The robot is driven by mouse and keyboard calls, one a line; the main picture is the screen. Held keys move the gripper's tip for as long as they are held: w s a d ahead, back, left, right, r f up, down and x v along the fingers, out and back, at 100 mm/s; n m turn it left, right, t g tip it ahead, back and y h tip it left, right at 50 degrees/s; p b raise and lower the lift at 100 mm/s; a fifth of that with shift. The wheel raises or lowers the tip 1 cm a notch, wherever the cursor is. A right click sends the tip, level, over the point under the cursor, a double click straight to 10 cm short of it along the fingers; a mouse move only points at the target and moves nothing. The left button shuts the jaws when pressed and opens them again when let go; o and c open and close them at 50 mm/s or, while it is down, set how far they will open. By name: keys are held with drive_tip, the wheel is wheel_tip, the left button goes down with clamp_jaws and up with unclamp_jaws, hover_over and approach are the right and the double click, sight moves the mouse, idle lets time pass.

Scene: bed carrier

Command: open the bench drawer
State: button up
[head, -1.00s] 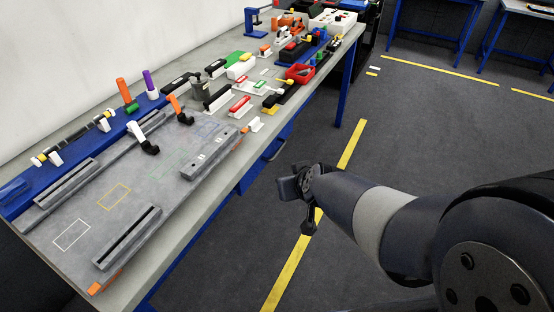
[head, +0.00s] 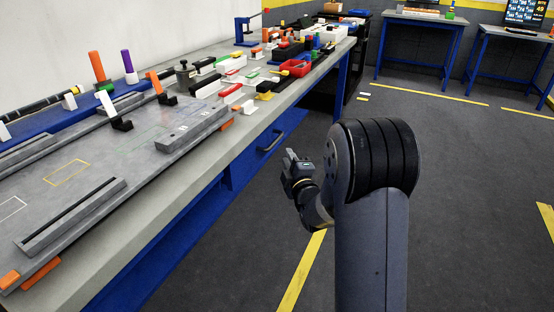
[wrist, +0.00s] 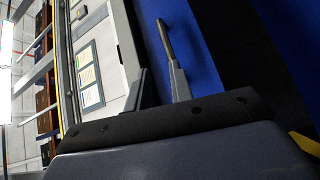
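The bench drawer (head: 243,165) has a blue front under the grey bench top and looks shut. Its dark bar handle (head: 270,141) stands out from the front. My gripper (head: 289,158) is to the right of the handle in the head view, apart from the bench. In the wrist view, the handle (wrist: 165,38) shows against the blue front, just beyond the fingertips. The two fingers of my gripper (wrist: 158,70) are spread with nothing between them. The handle lies nearer the right finger; whether it touches cannot be told.
The bench top (head: 225,135) holds a grey fixture plate (head: 110,160), a red bin (head: 295,68) and several small parts. A blue bench leg (head: 342,85) stands beyond the drawer. The dark floor to the right is open, with yellow lines; other tables (head: 420,20) stand at the back.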

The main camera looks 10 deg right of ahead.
sight(275, 140)
drive_tip(key=shift+n+t+y, duration=0.3)
drive_tip(key=shift+n+y, duration=0.1)
drive_tip(key=shift+n, duration=0.3)
drive_tip(key=w, duration=0.3)
drive_tip(key=w+a+b, duration=0.1)
drive_tip(key=w, duration=0.3)
drive_tip(key=w+a, duration=0.1)
drive_tip(key=w, duration=0.3)
drive_tip(key=shift+f, duration=0.1)
clamp_jaws()
